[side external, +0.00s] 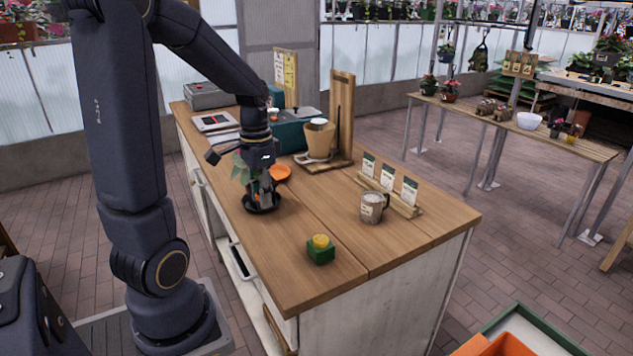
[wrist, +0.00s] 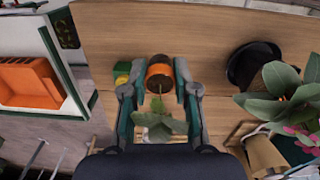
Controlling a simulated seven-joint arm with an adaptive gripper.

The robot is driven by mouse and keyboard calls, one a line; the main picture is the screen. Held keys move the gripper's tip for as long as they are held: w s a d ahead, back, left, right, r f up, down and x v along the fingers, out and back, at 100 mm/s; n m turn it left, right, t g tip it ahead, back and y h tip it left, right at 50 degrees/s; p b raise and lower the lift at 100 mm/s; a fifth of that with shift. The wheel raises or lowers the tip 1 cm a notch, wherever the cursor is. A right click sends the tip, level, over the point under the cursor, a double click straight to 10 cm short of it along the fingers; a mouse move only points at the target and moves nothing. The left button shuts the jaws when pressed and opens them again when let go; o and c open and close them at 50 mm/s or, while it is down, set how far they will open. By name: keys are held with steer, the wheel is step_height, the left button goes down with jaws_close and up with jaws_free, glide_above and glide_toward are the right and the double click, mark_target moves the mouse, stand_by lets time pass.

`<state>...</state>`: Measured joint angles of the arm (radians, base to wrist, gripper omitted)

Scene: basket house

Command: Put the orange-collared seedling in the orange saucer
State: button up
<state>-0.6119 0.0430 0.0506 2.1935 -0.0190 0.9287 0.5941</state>
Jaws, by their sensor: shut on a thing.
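My gripper (wrist: 160,88) is shut on the orange-collared seedling (wrist: 160,72), whose dark pot with an orange band sits between the fingers. Its green leaves show between the fingers in the wrist view.
A black saucer (side external: 262,206) is right below my gripper in the side view. In the wrist view a black round dish (wrist: 240,66) is partly covered by a leafy plant (wrist: 282,100). A green block with a yellow top (side external: 320,252) and a mug (side external: 371,207) stand on the bench.

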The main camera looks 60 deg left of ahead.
steer(key=w+a+r+n, duration=0.2)
steer(key=w+a+n, duration=0.1)
steer(key=a+n, duration=0.55)
steer(key=w+a+r+n, duration=0.25)
steer(key=a+n, duration=0.35)
steer(key=a, duration=0.5)
steer(key=shift+n, duration=0.35)
steer(key=w+a+f, duration=0.2)
steer(key=a+f, duration=0.1)
steer(key=w+a+f, duration=0.3)
steer(key=a+f, duration=0.1)
steer(key=w+a+f, duration=0.2)
steer(key=a+f, duration=0.1)
steer(key=a, duration=0.1)
steer(key=shift+w+a+f, duration=0.1)
steer(key=shift+w+f, duration=0.1)
steer(key=shift+f, duration=0.2)
steer(key=shift+w+a+f, duration=0.35)
steer(key=shift+a+f, duration=0.05)
steer(key=shift+f, duration=1.65)
steer(key=shift+f, duration=0.1)
